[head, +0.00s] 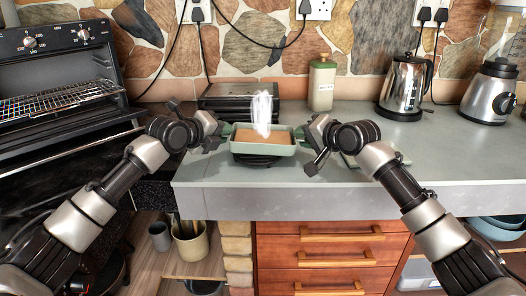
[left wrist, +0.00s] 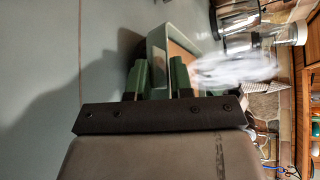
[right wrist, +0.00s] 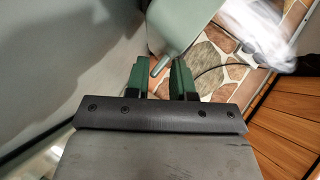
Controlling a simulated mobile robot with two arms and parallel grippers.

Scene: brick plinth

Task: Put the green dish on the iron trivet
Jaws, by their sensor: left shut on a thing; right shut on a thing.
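The green dish (head: 264,149) is level, with brown food inside and white steam rising from it. My left gripper (head: 224,131) is shut on its left handle. My right gripper (head: 309,133) is shut on its right handle (right wrist: 166,60). The dish wall also shows in the left wrist view (left wrist: 157,47). A dark round thing, apparently the iron trivet (head: 258,161), shows just under the dish on the worktop. The dish hides most of it, and I cannot tell whether the two touch.
An open oven (head: 60,80) with a wire rack stands at left. Behind the dish are a black appliance (head: 240,97) and a pale green canister (head: 321,85). A kettle (head: 405,86) and blender (head: 490,92) stand at right. The grey worktop (head: 450,155) has free room at right.

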